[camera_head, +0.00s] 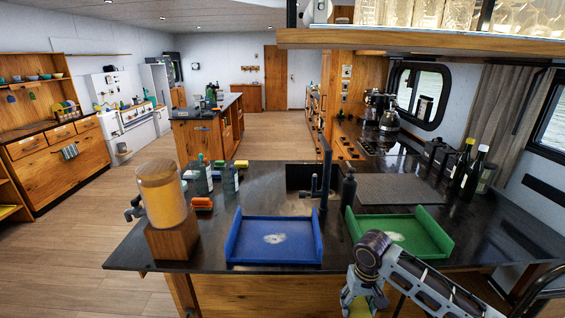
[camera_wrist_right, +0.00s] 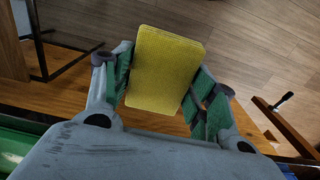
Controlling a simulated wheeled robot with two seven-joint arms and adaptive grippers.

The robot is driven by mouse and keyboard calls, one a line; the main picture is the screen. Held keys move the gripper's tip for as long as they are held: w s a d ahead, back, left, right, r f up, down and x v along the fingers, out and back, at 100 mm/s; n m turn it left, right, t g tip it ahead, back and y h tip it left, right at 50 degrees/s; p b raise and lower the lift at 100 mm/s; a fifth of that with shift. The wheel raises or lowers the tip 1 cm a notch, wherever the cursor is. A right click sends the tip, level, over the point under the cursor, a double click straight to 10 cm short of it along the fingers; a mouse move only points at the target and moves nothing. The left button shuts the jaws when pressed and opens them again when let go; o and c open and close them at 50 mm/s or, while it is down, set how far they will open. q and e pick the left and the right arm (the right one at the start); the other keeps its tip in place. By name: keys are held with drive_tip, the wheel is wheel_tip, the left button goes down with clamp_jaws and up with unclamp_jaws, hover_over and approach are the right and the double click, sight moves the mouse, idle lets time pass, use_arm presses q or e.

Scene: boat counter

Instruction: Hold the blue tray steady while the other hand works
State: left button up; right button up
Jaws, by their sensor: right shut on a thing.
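The blue tray (camera_head: 240,247) lies flat on the dark counter at the front, with a whitish patch on its floor. No gripper touches it. My right gripper (camera_head: 362,300) is low at the counter's front edge, to the right of the blue tray and in front of the green tray (camera_head: 430,231). In the right wrist view it is shut on a yellow sponge (camera_wrist_right: 165,65), with a green-padded finger on each side. The sponge is clear of the counter, above the floor. My left gripper is not in view.
A yellow-filled dispenser on a wooden block (camera_head: 172,240) stands left of the blue tray. Dark bottles (camera_head: 229,178) and small coloured blocks (camera_head: 202,204) are behind it. A black tap (camera_head: 325,175) and sink are behind the trays. A grey mat (camera_head: 398,189) lies farther right.

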sight(357, 304)
drive_tip(key=shift+r+p, duration=0.35)
drive_tip(key=shift+r, duration=0.15)
drive_tip(key=shift+r, duration=0.25)
drive_tip(key=shift+r+p, duration=2.15)
drive_tip(key=shift+p, duration=0.35)
drive_tip(key=shift+r+p, duration=0.5)
drive_tip(key=shift+w, duration=0.1)
